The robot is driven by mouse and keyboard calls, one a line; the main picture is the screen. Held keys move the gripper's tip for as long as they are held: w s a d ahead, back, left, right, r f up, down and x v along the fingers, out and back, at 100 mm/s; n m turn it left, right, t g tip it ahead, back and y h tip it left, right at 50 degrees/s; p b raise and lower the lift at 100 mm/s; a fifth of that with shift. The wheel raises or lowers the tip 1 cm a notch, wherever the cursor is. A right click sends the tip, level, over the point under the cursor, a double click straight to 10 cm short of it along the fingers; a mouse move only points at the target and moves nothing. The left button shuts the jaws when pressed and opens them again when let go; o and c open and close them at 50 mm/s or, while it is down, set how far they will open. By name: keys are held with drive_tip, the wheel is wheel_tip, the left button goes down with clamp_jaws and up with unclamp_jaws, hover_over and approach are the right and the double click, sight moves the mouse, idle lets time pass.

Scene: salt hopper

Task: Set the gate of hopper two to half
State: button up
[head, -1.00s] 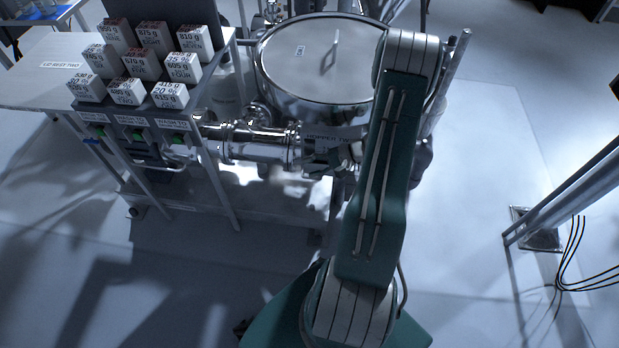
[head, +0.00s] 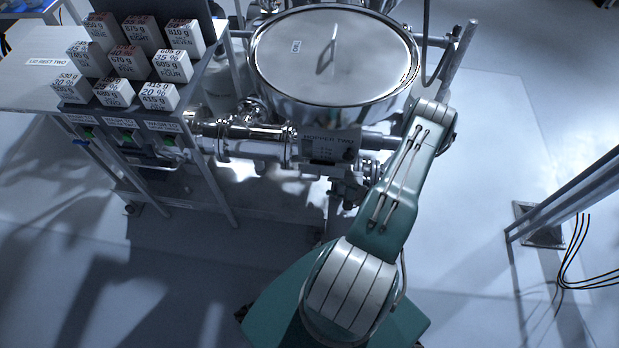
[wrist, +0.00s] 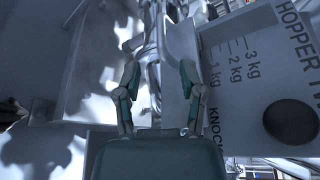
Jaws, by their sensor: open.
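Hopper two (head: 335,62) is the large round steel vessel with a handled lid at the top centre of the head view. Its plate (head: 325,146), lettered HOPPER TWO, sits below the lid; in the wrist view the plate (wrist: 262,75) fills the right side, sideways, with 1 kg, 2 kg and 3 kg marks and a dark round spot. My gripper (wrist: 160,68) is open and empty, left of the plate. Shiny metal parts (wrist: 152,40) show beyond and between its fingers; I cannot tell whether the gate's handle is among them. The gate's setting is not readable.
A bench (head: 30,85) at left carries a rack of labelled blocks (head: 130,58), with green switches (head: 125,136) below. A horizontal steel pipe (head: 250,143) runs to the hopper. A slanted post (head: 570,195) stands at right. Floor between hopper and post is clear.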

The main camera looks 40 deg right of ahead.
sight(310, 180)
drive_tip(key=x, duration=0.8)
drive_tip(key=shift+w+a+f, duration=0.1)
drive_tip(key=shift+w+f, duration=0.05)
drive_tip(key=shift+w, duration=0.2)
